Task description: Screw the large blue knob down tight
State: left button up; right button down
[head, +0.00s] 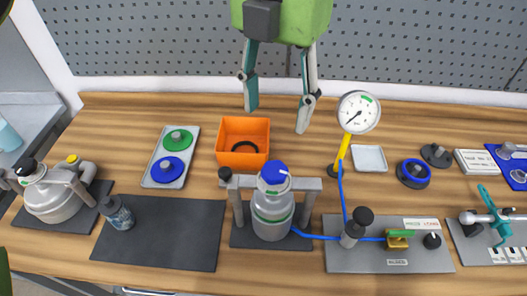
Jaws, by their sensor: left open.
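A large blue knob (273,173) with a white mark sits on top of a grey vessel (271,212). The vessel stands upright in a grey clamp frame (308,184) at the middle of the bench. From this view I cannot tell how tightly the knob is seated. My left gripper (277,118) comes down from the top centre, behind the vessel in the picture. Its two fingers are spread and empty, apart from the knob. Another blue knob (171,169) lies on a small grey tray (149,182) next to a green knob (177,139). My right gripper is out of view.
An orange bin (243,130) stands behind the vessel. A pressure gauge (359,112) on a yellow stem rises to its right. A blue hose (318,237) runs to a valve plate (350,262). A dark mat (165,235) with a small bottle (117,213) lies left.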

aim_at(275, 169)
pick_arm(q)
jog(key=f+p, duration=0.2)
jog(key=f, duration=0.4)
jog(key=f+p, duration=0.2)
jog(key=f, duration=0.5)
jog(key=shift+s+d+f, duration=0.2)
jog(key=shift+f, duration=0.15)
jog(key=c, duration=1.1)
